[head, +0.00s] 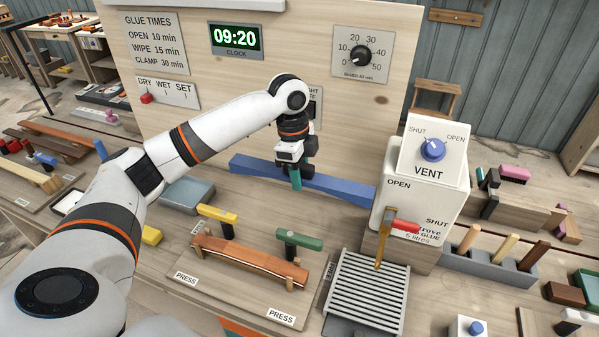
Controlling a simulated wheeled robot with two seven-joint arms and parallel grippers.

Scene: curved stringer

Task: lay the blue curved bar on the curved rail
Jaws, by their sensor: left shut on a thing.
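The blue curved bar (340,188) is long and slightly bowed and lies crosswise in front of the upright wooden panel. My left gripper (295,179) reaches down onto its middle, its teal fingers shut on it. The fingers hide a small part of the bar. I cannot tell whether the bar touches the bench. The curved rail (250,262) is reddish brown and stands nearer to me, below the bar in the picture. A yellow clamp (217,214) and a green clamp (300,240) stand at its far side. My right gripper is not in view.
A white glue box (425,190) with a vent knob and a red-handled tap stands right of the bar. A slatted grate (367,290) lies right of the rail.

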